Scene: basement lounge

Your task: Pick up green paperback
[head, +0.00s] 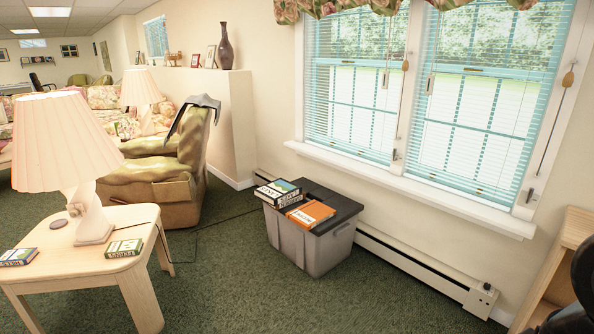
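A small book with a green and white cover (124,248) lies flat near the right front edge of the light wooden side table (75,268). On the grey storage bin (310,248) with a dark lid, a stack of books has a green, white and dark book (284,187) on top. Another book with blue and green on it (18,257) lies at the table's left edge. I cannot tell for certain which of these is the green paperback.
A lamp (93,218) and a small round object (58,224) stand on the side table. An orange book (310,214) lies on the bin. An armchair (165,175) stands behind. A wooden unit (562,260) is at right.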

